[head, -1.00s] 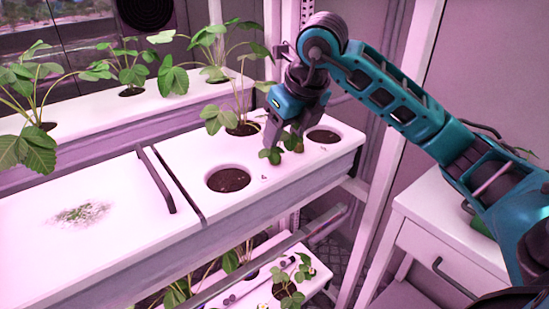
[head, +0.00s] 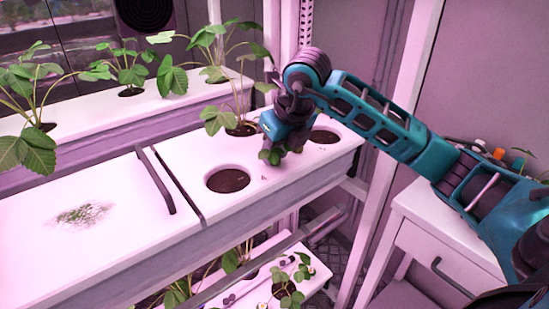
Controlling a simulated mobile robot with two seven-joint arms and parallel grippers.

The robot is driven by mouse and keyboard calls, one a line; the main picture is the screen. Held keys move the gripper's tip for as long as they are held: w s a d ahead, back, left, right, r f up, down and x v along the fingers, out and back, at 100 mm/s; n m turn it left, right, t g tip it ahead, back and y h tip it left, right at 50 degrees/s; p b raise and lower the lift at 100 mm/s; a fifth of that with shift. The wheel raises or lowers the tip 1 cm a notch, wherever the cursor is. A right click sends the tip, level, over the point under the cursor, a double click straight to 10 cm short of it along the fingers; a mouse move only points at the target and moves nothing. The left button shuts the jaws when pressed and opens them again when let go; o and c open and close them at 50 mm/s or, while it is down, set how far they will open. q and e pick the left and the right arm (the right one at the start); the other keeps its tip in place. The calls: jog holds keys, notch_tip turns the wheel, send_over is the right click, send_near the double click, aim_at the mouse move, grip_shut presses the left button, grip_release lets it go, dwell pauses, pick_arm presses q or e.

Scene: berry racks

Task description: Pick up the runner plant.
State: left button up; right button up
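The runner plant (head: 270,157) is a small cluster of green leaves on the white top of the near planter, between two round soil holes. My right gripper (head: 284,148) points down right over it, from an arm reaching in from the right. Its fingertips are low among the leaves and mostly hidden, so whether they are closed on the plant is not clear. Only some leaves show below the gripper. My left gripper is not in view.
A front soil hole (head: 228,180) and a back one (head: 324,136) are empty. A potted strawberry plant (head: 242,129) stands just behind the gripper. A dark handle (head: 157,180) rises to the left. A white cabinet (head: 445,245) stands at the right.

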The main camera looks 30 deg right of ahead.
jog(key=c, duration=0.3)
jog(key=shift+r, duration=0.15)
jog(key=shift+r, duration=0.55)
notch_tip(320, 180, up, 2)
jog(key=shift+r, duration=0.25)
pick_arm(q)
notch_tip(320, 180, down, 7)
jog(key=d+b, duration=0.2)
jog(key=b, duration=0.8)
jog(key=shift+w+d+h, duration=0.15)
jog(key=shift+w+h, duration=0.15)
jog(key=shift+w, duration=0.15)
pick_arm(e)
jog(key=shift+s+d+f, duration=0.1)
jog(key=shift+s+d, duration=0.15)
jog(key=shift+s, duration=2.75)
jog(key=shift+s+d+f, duration=0.1)
jog(key=shift+s+d, duration=0.1)
jog(key=shift+s, duration=2.75)
jog(key=shift+s+d+f, duration=0.1)
jog(key=shift+s+d, duration=0.15)
jog(key=shift+s, duration=2.75)
jog(key=shift+r, duration=0.1)
